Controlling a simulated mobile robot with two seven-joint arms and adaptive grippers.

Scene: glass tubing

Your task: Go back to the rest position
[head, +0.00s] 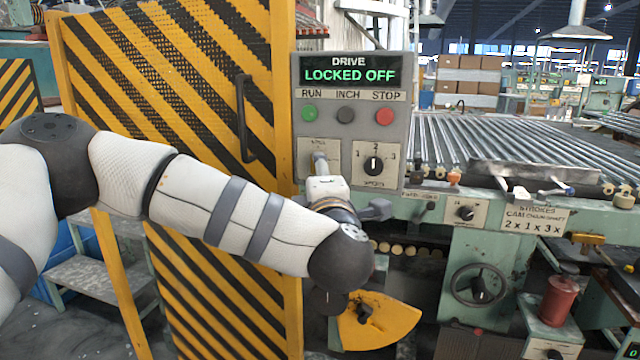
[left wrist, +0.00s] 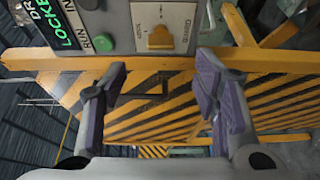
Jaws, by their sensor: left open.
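My left gripper (head: 345,188) is at the end of the arm that crosses the head view from the left. It is in front of the lower part of the grey control panel (head: 297,112), partly hidden by my own wrist. In the left wrist view my left gripper (left wrist: 162,88) is open, its two purple-padded fingers wide apart with nothing between them. Beyond the fingers are the yellow frame and the striped door. A yellow knob (left wrist: 160,38) on the panel's pale plate is apart from both fingers. My right gripper is not in view.
The panel display (head: 350,74) reads "DRIVE LOCKED OFF". A yellow-black striped guard door (head: 195,60) stands behind my left arm. A roller conveyor (head: 450,135) is at the right, with a handwheel (head: 480,285) below. A red spool (head: 559,300) stands low at right.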

